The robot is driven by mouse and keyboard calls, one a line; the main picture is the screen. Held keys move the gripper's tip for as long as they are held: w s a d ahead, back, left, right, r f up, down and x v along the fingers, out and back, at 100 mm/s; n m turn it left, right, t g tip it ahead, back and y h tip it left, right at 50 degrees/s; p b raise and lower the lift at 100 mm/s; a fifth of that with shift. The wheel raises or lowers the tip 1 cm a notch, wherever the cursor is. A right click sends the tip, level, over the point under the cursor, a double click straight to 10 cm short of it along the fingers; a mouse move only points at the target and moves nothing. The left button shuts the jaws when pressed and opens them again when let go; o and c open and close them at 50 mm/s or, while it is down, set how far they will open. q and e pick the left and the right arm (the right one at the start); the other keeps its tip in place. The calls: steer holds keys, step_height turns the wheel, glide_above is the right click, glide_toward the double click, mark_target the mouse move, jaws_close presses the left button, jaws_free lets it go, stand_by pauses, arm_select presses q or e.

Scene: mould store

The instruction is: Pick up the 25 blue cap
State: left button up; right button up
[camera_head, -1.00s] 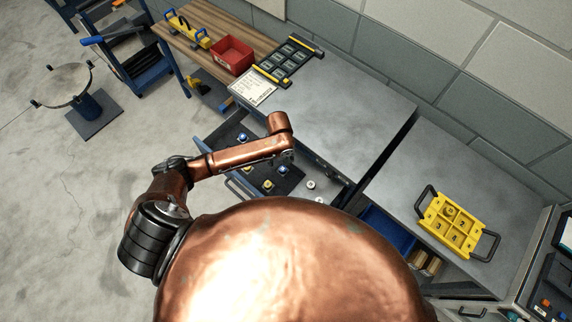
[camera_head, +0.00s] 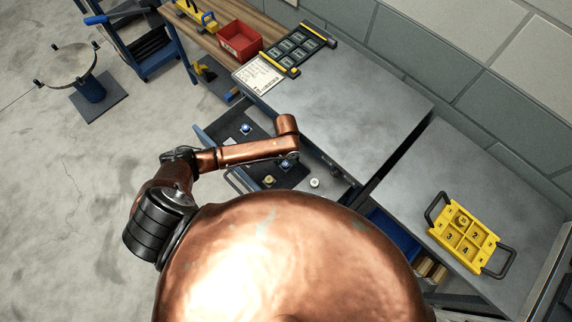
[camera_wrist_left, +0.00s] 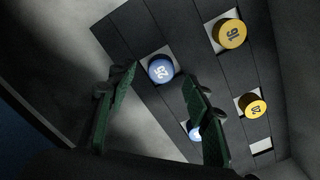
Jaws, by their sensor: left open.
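In the left wrist view, the blue cap marked 25 (camera_wrist_left: 161,69) sits in a pale square recess of a dark slatted insert. My left gripper (camera_wrist_left: 158,76) is open and empty, its two green fingers pointing toward this cap, which shows between and just beyond the tips. Whether the fingers touch it, I cannot tell. Another blue cap (camera_wrist_left: 194,130) is partly hidden by the right-hand finger. In the head view, blue caps show in the open drawer, one at the back left (camera_head: 246,128) and one beside my arm (camera_head: 286,165); their numbers are unreadable. My right gripper is out of view.
Yellow caps marked 16 (camera_wrist_left: 230,32) and another number (camera_wrist_left: 252,104) sit nearby. The head view shows a white cap (camera_head: 315,183) in the drawer, and a yellow numbered tray (camera_head: 449,240) on the right-hand worktop. The grey bench top (camera_head: 345,95) is bare beside the drawer.

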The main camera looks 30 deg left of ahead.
mark_target(286, 165)
arm_select(q)
steer(key=shift+f, duration=1.35)
steer(key=shift+c, duration=0.4)
steer(key=c, duration=0.8)
